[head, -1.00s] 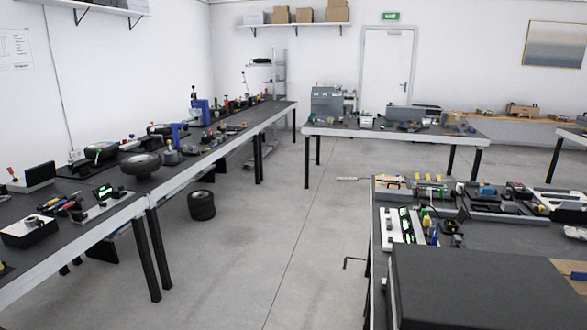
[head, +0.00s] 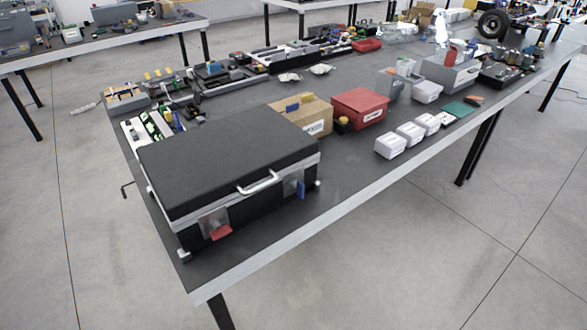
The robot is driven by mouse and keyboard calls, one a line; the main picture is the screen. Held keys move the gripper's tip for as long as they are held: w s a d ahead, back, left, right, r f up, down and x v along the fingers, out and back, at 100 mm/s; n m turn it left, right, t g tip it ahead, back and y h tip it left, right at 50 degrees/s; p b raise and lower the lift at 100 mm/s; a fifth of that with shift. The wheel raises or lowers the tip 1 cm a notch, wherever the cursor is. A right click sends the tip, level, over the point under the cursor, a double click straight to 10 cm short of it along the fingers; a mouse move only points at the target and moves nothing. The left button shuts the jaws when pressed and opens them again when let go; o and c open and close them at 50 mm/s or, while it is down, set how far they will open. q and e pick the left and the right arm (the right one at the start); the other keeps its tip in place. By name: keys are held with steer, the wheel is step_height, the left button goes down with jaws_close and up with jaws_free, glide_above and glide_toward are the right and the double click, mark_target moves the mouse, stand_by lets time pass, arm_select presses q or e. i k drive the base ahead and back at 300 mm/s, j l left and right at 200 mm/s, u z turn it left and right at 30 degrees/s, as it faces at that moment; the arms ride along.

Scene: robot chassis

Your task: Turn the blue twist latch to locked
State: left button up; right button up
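The blue twist latch (head: 300,189) is on the front face of a black case (head: 230,165), near its right end. Its blue handle looks upright, but it is small and I cannot tell its locked state. A red latch (head: 220,232) sits on the same face near the left end, its handle lying roughly sideways. A pale bar handle (head: 260,183) is between them at the lid's edge. The lid looks closed. The case stands at the near left corner of a dark table. Neither of my grippers is in view.
The table (head: 350,185) carries a cardboard box (head: 317,122), a red bin (head: 359,107) and several white boxes (head: 390,146) right of the case. Tools lie behind it. Grey floor (head: 420,260) is open in front of the table.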

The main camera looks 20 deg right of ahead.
mark_target(298, 186)
steer(key=z, duration=0.15)
steer(key=u, duration=1.25)
steer(key=l+z, duration=0.35)
steer(key=z, duration=0.15)
steer(key=l+z, duration=0.45)
steer(key=j, duration=0.1)
